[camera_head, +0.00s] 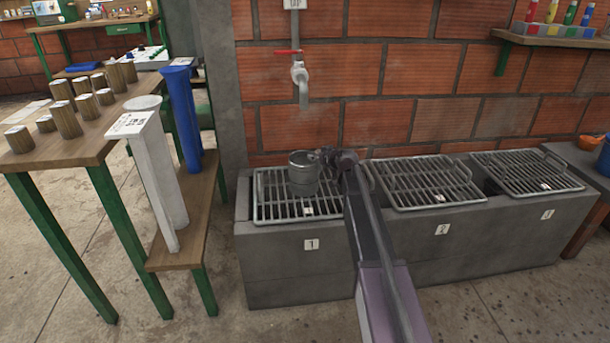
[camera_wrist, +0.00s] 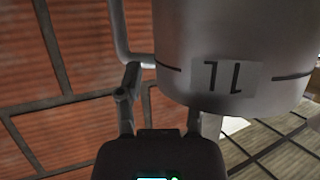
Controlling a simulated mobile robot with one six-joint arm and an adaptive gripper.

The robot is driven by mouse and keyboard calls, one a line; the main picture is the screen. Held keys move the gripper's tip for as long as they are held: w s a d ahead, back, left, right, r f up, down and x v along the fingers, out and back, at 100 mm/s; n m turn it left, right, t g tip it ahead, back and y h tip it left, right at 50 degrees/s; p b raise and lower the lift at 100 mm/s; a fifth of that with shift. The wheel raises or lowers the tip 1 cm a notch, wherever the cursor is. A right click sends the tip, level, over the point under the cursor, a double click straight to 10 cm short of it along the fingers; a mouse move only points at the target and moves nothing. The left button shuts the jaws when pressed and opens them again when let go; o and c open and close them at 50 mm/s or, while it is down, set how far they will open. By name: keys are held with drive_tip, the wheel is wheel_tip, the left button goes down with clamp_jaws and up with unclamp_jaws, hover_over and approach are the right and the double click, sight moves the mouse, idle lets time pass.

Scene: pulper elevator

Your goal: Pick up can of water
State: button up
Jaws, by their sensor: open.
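The can of water (camera_head: 303,174) is a grey metal can standing upright on the grate of basin 1, below the tap. In the wrist view the can (camera_wrist: 235,50) fills the upper right, with an upside-down "1L" label (camera_wrist: 226,77) and a side handle (camera_wrist: 121,35). My gripper (camera_head: 328,155) is at the can's right side, by its handle. In the wrist view my gripper (camera_wrist: 162,105) is open, its fingers close to the can and the handle's end. I cannot tell whether they touch it. The can's inside is not clear to see.
A red-handled tap (camera_head: 299,75) hangs from the brick wall above the can. Grates 2 (camera_head: 425,183) and 3 (camera_head: 527,175) are empty.

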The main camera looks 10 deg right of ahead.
clamp_jaws()
drive_tip(key=shift+r, duration=0.25)
idle(0.4)
wheel_tip(320, 180, up, 3)
drive_tip(key=p, duration=0.3)
drive_tip(key=shift+p, duration=0.3)
drive_tip(key=s+d, duration=0.4)
drive_tip(key=s, duration=0.3)
drive_tip(key=s+d+r+p, duration=0.1)
drive_tip(key=s+d, duration=0.2)
drive_tip(key=s, duration=0.4)
drive_tip(key=shift+d+r, duration=0.3)
drive_tip(key=shift+d, duration=0.05)
